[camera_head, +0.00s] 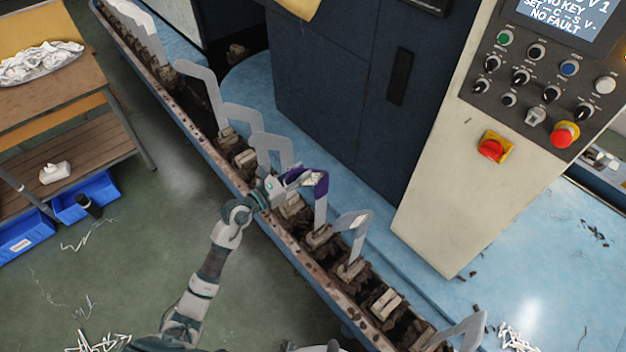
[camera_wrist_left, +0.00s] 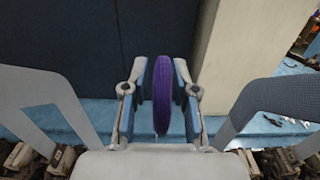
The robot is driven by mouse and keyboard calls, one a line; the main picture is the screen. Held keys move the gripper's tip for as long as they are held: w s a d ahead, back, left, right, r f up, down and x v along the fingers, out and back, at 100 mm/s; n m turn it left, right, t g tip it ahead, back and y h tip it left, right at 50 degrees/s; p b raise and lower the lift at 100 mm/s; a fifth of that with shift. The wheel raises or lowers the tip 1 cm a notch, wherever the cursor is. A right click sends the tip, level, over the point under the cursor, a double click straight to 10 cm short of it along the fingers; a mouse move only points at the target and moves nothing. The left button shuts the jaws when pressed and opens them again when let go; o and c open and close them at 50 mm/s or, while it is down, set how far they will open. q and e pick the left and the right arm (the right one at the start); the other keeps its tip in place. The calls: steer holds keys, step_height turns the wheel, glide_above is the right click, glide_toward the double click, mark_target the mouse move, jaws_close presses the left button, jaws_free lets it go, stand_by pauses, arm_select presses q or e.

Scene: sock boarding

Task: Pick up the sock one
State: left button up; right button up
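A purple sock (camera_head: 321,190) is on one of the flat, bent forms that stand in a row along the rail. My left gripper (camera_head: 284,184) is at the sock's upper left edge in the head view. In the left wrist view the purple sock (camera_wrist_left: 162,95) stands edge-on between the two fingers (camera_wrist_left: 161,80). The fingers are open around it, with a narrow gap at the left finger. The right finger is very close to the sock, and I cannot tell if it touches. My right gripper is not in view.
Bare grey forms (camera_head: 271,149) stand on both sides of the sock along the rusty rail (camera_head: 215,150). A control panel (camera_head: 545,85) with a red stop button is at the right. A wooden shelf table (camera_head: 75,150) holds a pale pile (camera_head: 38,62) at the left.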

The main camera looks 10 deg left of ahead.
arm_select(q)
steer(key=shift+d, duration=0.1)
jaws_close()
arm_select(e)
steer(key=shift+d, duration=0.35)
arm_select(q)
steer(key=shift+r, duration=0.1)
